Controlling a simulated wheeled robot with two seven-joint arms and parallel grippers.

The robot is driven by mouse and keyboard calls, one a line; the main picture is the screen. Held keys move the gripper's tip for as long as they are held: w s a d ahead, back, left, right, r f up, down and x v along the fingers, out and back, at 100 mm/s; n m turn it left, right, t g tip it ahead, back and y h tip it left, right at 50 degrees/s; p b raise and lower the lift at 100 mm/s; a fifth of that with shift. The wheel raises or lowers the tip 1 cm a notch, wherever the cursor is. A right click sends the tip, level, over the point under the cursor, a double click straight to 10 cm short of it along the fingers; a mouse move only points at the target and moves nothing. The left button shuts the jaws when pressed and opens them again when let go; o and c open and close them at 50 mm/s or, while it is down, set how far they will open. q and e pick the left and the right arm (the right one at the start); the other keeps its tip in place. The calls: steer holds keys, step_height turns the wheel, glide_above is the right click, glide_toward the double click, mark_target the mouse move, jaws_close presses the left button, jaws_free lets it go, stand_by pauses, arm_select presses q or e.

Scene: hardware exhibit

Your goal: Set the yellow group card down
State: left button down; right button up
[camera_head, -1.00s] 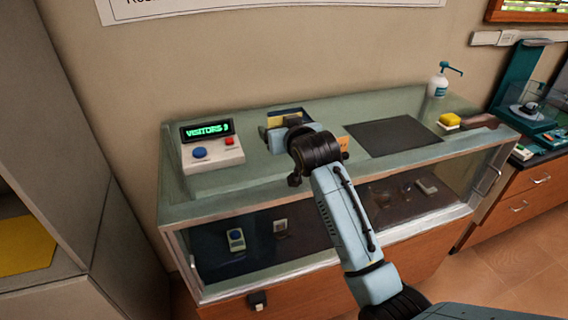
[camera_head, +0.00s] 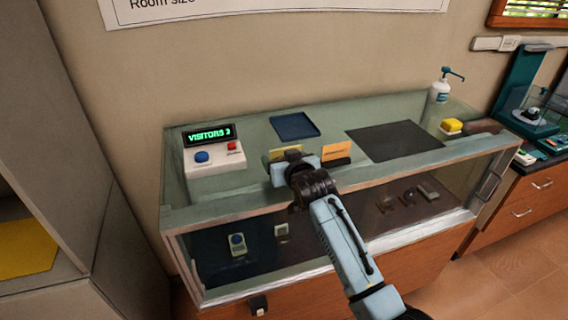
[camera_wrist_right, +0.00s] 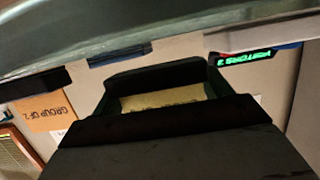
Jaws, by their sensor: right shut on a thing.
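The yellow group card (camera_head: 283,152) is at my right gripper (camera_head: 286,160), low over the front part of the glass counter. In the right wrist view the yellow card (camera_wrist_right: 163,98) shows between the dark fingers, which are shut on it. Its print is too blurred to read. The gripper hides most of the card in the head view, and I cannot tell whether it touches the counter. My left gripper is out of view.
An orange card (camera_head: 337,149) stands just right of the gripper; the wrist view reads "GROUP OF 2". A visitor counter box (camera_head: 213,153) stands left. A blue tray (camera_head: 294,126) lies behind, a dark mat (camera_head: 393,139) to the right. The glass counter (camera_head: 262,122) has bare room between them.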

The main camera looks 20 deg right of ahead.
steer(key=shift+f, duration=0.65)
steer(key=shift+f, duration=0.2)
steer(key=o, duration=1)
